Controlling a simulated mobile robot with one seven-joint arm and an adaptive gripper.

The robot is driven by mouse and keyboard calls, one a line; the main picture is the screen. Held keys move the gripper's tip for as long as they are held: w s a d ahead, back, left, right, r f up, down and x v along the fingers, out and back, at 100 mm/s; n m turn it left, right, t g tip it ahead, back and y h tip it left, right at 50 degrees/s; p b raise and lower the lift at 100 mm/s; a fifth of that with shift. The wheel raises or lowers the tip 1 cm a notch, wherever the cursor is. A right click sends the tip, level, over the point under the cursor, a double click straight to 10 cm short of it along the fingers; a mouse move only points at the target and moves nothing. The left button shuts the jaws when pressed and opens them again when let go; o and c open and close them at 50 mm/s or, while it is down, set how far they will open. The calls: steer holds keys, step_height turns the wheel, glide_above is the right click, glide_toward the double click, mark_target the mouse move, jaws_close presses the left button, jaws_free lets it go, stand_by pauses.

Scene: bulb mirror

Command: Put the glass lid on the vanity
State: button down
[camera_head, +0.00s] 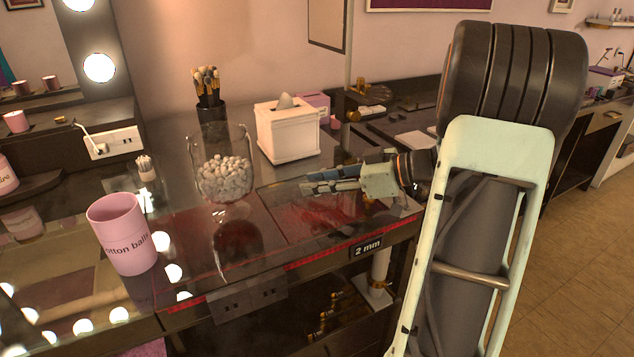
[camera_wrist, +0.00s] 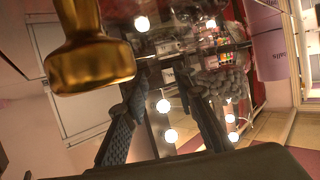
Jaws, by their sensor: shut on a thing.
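My gripper (camera_head: 308,186) is low over the dark, glossy vanity (camera_head: 275,247), to the right of a clear glass jar (camera_head: 224,178) of white cotton balls. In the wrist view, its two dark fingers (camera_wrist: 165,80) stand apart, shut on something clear. I take this to be the glass lid, but its outline is too faint to trace in either view. The jar's cotton balls also show in the wrist view (camera_wrist: 222,84), beyond the right finger. The jar's top shows no clear lid.
A pink cotton-balls cup (camera_head: 122,235) stands front left. A white tissue box (camera_head: 288,130) and a black brush holder (camera_head: 211,118) stand behind the jar. A large gold object (camera_wrist: 92,62) is close at upper left in the wrist view. Vanity surface between cup and jar is clear.

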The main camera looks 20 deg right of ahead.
steer(key=shift+f+b, duration=0.1)
steer(key=shift+b, duration=0.2)
steer(key=c, duration=1.6)
jaws_free()
steer(key=shift+r+p, duration=0.2)
steer(key=shift+p, duration=0.1)
steer(key=v, duration=1.2)
